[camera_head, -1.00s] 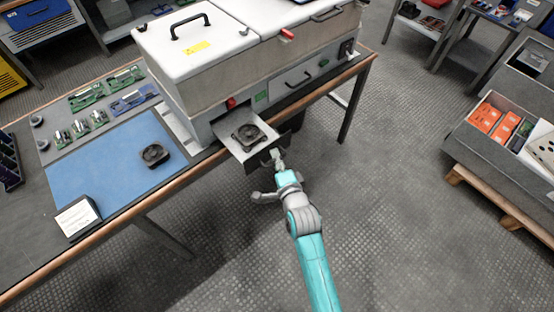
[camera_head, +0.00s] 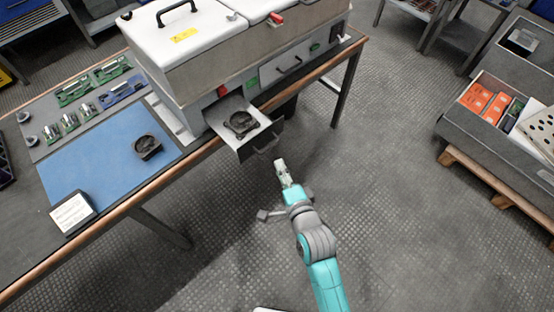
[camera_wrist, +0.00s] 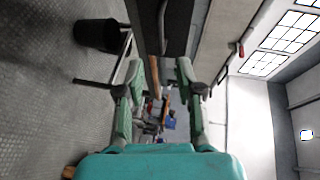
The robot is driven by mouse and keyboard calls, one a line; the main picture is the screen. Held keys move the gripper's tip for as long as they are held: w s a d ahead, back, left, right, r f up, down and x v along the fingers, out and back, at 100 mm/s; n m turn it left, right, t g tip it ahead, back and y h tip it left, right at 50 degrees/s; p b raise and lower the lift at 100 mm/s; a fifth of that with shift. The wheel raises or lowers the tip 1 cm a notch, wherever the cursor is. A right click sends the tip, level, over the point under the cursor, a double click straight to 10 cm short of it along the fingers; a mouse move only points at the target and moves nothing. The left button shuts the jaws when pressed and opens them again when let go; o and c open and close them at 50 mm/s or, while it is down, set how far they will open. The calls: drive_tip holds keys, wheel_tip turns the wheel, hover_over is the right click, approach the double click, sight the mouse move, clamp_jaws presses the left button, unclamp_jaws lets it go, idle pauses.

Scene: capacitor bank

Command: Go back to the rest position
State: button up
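My gripper (camera_head: 281,172) is in front of the workbench, apart from the open drawer (camera_head: 262,140) of the white-lidded machine (camera_head: 232,52). In the wrist view my gripper (camera_wrist: 165,72) has its two green fingers spread apart with nothing between them. A dark fan-like part (camera_head: 241,123) lies in the pulled-out drawer. A second dark fan-like part (camera_head: 147,147) lies on the blue mat (camera_head: 98,165).
The workbench (camera_head: 150,188) stands at the left, with green boards (camera_head: 75,92) and a small sign (camera_head: 72,212) on it. A grey crate (camera_head: 480,125) with orange boxes sits on a pallet at the right. The floor between is clear. A black bin (camera_wrist: 95,35) shows in the wrist view.

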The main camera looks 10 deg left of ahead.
drive_tip(key=shift+v, duration=0.8)
drive_tip(key=s+d+f+n+t+h, duration=0.15)
drive_tip(key=s+d+n+h, duration=0.3)
drive_tip(key=s+d, duration=1.15)
drive_tip(key=s+d+r+n+h, duration=0.1)
drive_tip(key=s+d+r+n, duration=0.2)
drive_tip(key=s, duration=0.5)
drive_tip(key=s+d+r+n+h, duration=0.2)
drive_tip(key=s+r, duration=0.3)
drive_tip(key=s, duration=0.4)
drive_tip(key=shift+d+r+n, duration=0.4)
drive_tip(key=shift+d+n, duration=0.45)
drive_tip(key=shift+d, duration=0.05)
